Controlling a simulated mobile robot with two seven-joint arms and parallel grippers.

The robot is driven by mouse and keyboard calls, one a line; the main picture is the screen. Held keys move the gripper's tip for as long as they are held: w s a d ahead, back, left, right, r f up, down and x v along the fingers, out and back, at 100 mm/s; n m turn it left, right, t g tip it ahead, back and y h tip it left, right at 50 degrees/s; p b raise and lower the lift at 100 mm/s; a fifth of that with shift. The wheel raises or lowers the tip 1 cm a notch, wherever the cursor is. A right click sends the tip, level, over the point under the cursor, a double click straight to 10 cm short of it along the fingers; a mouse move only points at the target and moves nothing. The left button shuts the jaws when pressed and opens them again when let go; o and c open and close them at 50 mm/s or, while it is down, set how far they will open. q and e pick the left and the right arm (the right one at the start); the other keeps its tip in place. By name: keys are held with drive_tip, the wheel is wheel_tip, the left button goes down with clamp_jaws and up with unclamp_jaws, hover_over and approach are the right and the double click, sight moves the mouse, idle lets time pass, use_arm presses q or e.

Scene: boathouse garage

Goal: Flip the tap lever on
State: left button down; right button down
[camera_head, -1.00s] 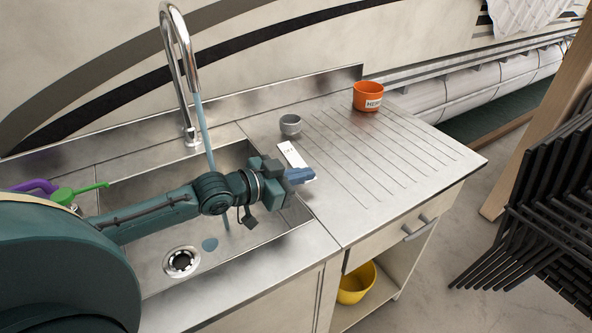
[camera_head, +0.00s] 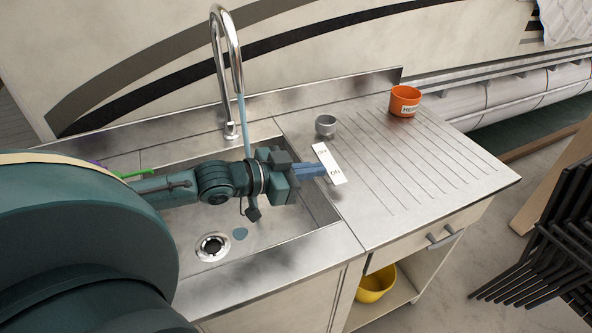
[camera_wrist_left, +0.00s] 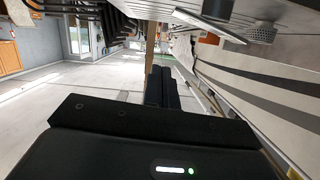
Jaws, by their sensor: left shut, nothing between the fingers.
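The chrome gooseneck tap (camera_head: 219,70) stands behind the sink (camera_head: 200,255). A blue stream (camera_head: 243,115) runs down from its spout into the basin, and a blue patch (camera_head: 240,234) lies on the basin floor. A white label plate (camera_head: 329,163) reads OFF at its far end and ON at its near end. I cannot make out a separate lever there. My left gripper (camera_head: 318,170) is shut and empty, its blue fingertips at the plate's left edge near ON; contact cannot be told. Its dark fingers show in the left wrist view (camera_wrist_left: 163,88). My right gripper is out of view.
A small grey cup-like piece (camera_head: 325,125) stands behind the plate. An orange pot (camera_head: 404,101) is at the back of the ribbed drainboard (camera_head: 430,165), which is otherwise clear. A yellow bowl (camera_head: 375,284) sits on the shelf below. Black stacked chairs (camera_head: 545,250) stand at right.

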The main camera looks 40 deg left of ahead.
use_arm(q)
drive_tip(key=shift+p+v, duration=0.3)
drive_tip(key=shift+v, duration=1.55)
drive_tip(key=shift+d, duration=0.15)
